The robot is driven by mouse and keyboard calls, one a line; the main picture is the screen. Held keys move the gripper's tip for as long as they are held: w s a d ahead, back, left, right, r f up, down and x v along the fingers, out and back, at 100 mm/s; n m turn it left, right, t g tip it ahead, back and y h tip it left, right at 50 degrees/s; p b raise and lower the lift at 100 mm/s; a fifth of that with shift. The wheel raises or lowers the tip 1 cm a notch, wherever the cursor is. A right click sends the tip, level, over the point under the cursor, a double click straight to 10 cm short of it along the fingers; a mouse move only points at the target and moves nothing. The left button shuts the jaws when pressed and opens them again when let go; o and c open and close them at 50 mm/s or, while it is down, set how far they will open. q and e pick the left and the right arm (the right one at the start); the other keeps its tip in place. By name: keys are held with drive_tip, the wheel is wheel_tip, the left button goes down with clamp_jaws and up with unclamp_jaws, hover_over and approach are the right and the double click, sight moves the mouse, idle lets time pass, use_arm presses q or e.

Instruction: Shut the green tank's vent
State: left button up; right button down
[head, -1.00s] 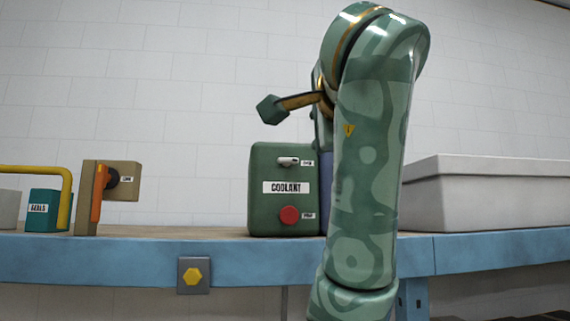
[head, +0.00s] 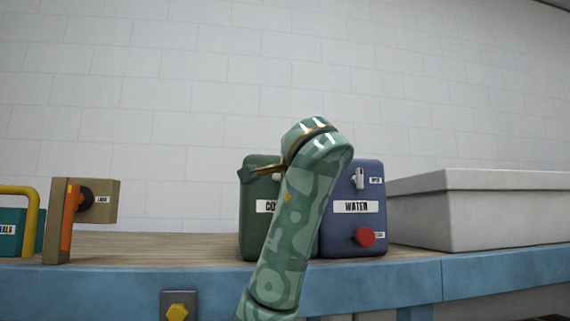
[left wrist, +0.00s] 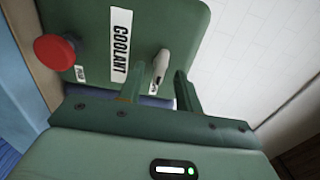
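The green tank (head: 262,232) labelled COOLANT stands on the bench, its right side hidden behind my left arm. The left wrist view shows the green tank (left wrist: 91,22) up close, with the white vent lever (left wrist: 160,68) lying along the label's direction and a red knob (left wrist: 54,52) beyond the label. My left gripper (left wrist: 158,90) is open, its two fingers pointing at the tank face with the lever seen in the gap between them. Whether they touch it I cannot tell. In the head view the left gripper (head: 250,172) is before the tank's upper part. My right gripper is out of view.
A blue WATER tank (head: 352,236) with its own upright lever and red knob stands right of the green one. A large grey bin (head: 480,212) is further right. A wooden block with an orange plate (head: 70,222) and a teal box (head: 10,232) stand left. Bench between is clear.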

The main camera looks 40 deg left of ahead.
use_arm(q)
drive_tip(key=shift+p+x, duration=0.35)
drive_tip(key=shift+x, duration=0.85)
drive_tip(key=shift+d, duration=0.1)
clamp_jaws()
drive_tip(key=n+b, duration=0.2)
drive_tip(key=n, duration=0.1)
drive_tip(key=shift+w+f, duration=0.1)
drive_tip(key=shift+f, duration=0.1)
drive_tip(key=shift+n+b, duration=0.55)
drive_tip(key=shift+n, duration=0.55)
drive_tip(key=n, duration=0.2)
drive_tip(key=shift+n, duration=0.4)
drive_tip(key=n+p, duration=0.1)
drive_tip(key=n, duration=0.9)
drive_tip(key=shift+r, duration=0.2)
